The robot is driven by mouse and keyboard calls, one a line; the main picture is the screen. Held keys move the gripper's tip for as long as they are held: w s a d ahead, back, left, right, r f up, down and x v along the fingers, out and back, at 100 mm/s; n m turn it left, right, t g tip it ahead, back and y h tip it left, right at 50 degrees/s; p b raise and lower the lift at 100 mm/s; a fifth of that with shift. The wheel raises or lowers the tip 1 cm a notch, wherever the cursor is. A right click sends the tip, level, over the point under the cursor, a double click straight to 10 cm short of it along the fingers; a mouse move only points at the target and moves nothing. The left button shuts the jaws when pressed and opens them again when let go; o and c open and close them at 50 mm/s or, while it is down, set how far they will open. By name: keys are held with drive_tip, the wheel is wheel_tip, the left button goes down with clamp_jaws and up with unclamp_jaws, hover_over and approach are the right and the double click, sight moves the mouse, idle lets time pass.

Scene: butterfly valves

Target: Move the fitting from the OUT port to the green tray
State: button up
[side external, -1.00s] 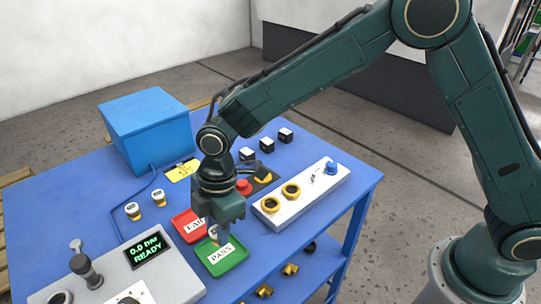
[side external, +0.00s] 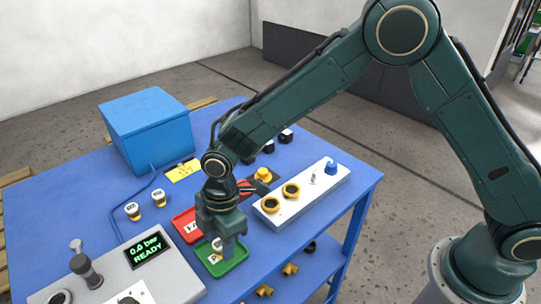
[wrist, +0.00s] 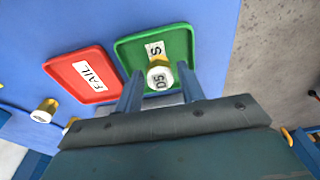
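The green tray (side external: 236,262) lies near the front of the blue table, with a PASS label partly hidden. A fitting (side external: 216,244) with a white cap and brass body is upright over the label. In the wrist view, the fitting (wrist: 158,74) is between the two fingers of my gripper (wrist: 160,82), with a small gap showing on each side. My gripper (side external: 228,250) is low over the tray, and its fingers look open. The fitting seems to stand on the tray floor. The OUT port cannot be made out.
The red FAIL tray (side external: 186,224) adjoins on the left. A white block with yellow rings (side external: 302,192) is to the right. Two capped fittings (side external: 133,211) stand on the left. A grey console reading READY (side external: 146,250) is in front. A blue box (side external: 147,130) stands behind.

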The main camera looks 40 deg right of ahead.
drive_tip(key=shift+o, duration=0.7)
wheel_tip(320, 180, up, 12)
drive_tip(key=d, duration=0.1)
drive_tip(key=shift+d, duration=0.4)
drive_tip(key=shift+r, duration=0.1)
